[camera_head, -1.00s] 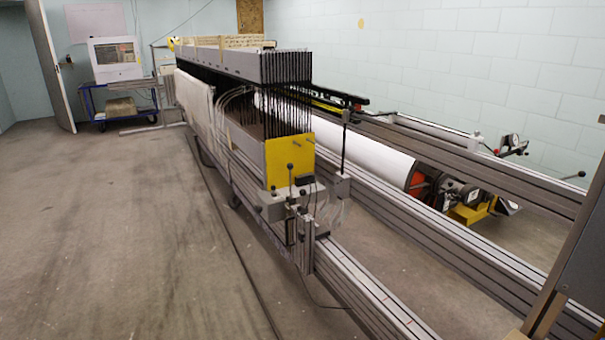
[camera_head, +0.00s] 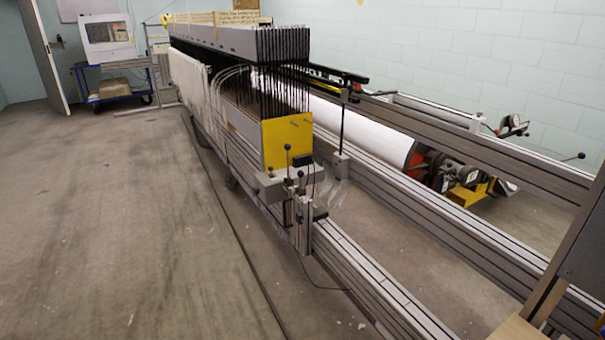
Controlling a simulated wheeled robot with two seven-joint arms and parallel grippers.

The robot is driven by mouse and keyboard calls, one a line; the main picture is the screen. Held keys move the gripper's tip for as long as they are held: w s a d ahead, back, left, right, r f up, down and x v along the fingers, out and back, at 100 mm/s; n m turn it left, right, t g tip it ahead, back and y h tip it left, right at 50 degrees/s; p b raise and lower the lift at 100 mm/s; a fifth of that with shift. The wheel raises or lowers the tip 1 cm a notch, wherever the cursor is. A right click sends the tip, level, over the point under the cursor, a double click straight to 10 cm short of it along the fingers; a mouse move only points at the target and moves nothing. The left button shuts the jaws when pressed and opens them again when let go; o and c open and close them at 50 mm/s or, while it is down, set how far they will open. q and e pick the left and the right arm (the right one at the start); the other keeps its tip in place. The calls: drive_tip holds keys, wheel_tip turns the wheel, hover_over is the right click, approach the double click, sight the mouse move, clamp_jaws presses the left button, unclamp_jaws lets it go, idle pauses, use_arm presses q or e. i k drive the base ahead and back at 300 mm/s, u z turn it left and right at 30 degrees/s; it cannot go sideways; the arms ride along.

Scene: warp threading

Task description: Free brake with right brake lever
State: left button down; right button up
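A lever with a black ball knob (camera_head: 287,148) stands upright at the near end of the threading machine, in front of its yellow end plate (camera_head: 275,133). A shorter black-knobbed lever (camera_head: 300,174) is just below it. Another thin lever with a black knob (camera_head: 581,156) sticks out over the rails at the far right. I cannot tell from the view which of these is the right brake lever, or whether the brake is on. Neither of my grippers is in view.
Long grey metal rails (camera_head: 365,270) run from the machine toward the lower right. A white roll (camera_head: 375,136) lies behind the machine. A blue cart (camera_head: 115,93) with a monitor stands at the back left. The concrete floor (camera_head: 110,220) on the left is clear.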

sight(300, 173)
drive_tip(key=k, duration=0.6)
drive_tip(key=u, duration=0.25)
drive_tip(key=i, duration=1.8)
drive_tip(key=z, duration=0.5)
drive_tip(key=i, duration=1.3)
drive_tip(key=z, duration=0.5)
